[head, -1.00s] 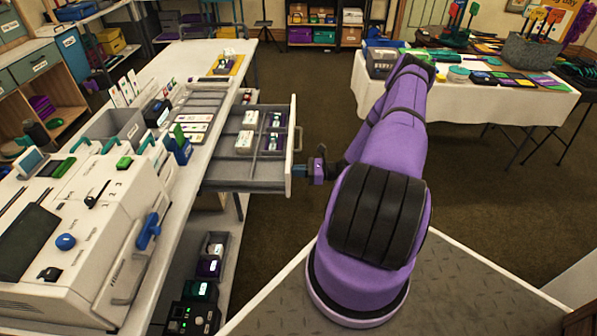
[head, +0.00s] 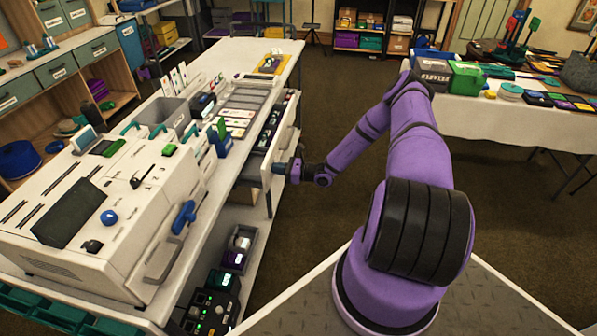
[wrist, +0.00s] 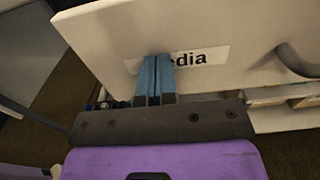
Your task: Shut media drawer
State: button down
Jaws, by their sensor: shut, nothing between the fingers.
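The media drawer (head: 285,134) is under the white table's right edge. It stands partly open, with a narrow strip of its inside and dark items showing behind the front panel. In the wrist view its pale front (wrist: 115,35) fills the top, with a label (wrist: 208,57) whose first letters are hidden by my fingers. A curved grey handle (wrist: 291,64) is to the right of the label. My gripper (head: 279,168) is shut and empty, its blue fingertips (wrist: 155,62) at the front panel over the label, apparently touching it.
A white console (head: 105,205) and a grey bin (head: 160,115) stand on the table (head: 225,125). Open boxes (head: 238,240) sit on the lower shelf. A cloth-covered table (head: 500,121) is at the right. The carpet between the tables is clear.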

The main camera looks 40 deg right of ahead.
jog(key=x, duration=1)
jog(key=shift+w+a, duration=0.25)
jog(key=shift+a, duration=0.05)
jog(key=shift+w+a+r, duration=0.1)
jog(key=shift+w+a, duration=0.1)
jog(key=shift+w+a+r, duration=0.1)
